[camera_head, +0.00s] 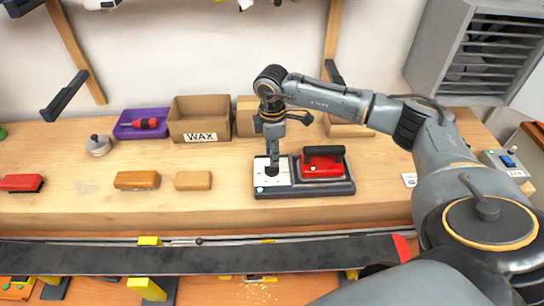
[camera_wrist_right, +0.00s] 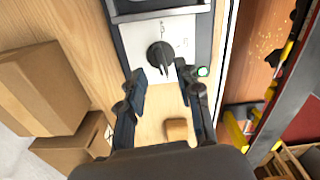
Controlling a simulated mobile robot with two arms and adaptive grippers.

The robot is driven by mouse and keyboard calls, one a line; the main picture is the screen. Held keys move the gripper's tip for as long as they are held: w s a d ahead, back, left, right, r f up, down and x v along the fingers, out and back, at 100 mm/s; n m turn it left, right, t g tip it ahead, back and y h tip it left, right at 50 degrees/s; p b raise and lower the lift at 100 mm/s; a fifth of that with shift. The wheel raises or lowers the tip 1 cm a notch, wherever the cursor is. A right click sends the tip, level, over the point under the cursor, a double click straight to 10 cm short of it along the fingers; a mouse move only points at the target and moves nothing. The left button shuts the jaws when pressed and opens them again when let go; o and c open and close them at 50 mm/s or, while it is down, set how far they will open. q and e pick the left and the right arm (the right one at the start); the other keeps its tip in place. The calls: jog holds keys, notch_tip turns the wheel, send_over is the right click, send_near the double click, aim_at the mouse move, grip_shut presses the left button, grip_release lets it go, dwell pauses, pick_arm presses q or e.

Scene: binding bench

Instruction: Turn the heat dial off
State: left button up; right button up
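The heat dial (camera_head: 272,171) is a black knob on the white panel (camera_head: 262,178) of a dark iron station. It also shows in the right wrist view as a black knob (camera_wrist_right: 160,56) on a pale plate with small, unreadable marks. A small green light (camera_wrist_right: 203,71) glows at the panel's corner. My right gripper (camera_head: 272,158) points down over the dial. In the wrist view its fingers (camera_wrist_right: 160,72) are apart, one toward each side of the knob. The knob is not clasped; whether a finger touches it I cannot tell. My left gripper is not in view.
A red iron (camera_head: 323,165) with a black handle sits in the station's tray (camera_head: 345,188), right beside the panel. Cork and tan blocks (camera_head: 193,181), a WAX box (camera_head: 200,115) and a purple tray (camera_head: 128,131) stand to the left. A long dark ski (camera_head: 180,260) lies along the front.

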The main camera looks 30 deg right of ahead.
aim_at(272, 172)
jog(key=shift+f+p, duration=0.3)
jog(key=shift+f, duration=1.6)
jog(key=shift+a, duration=0.1)
grip_shut()
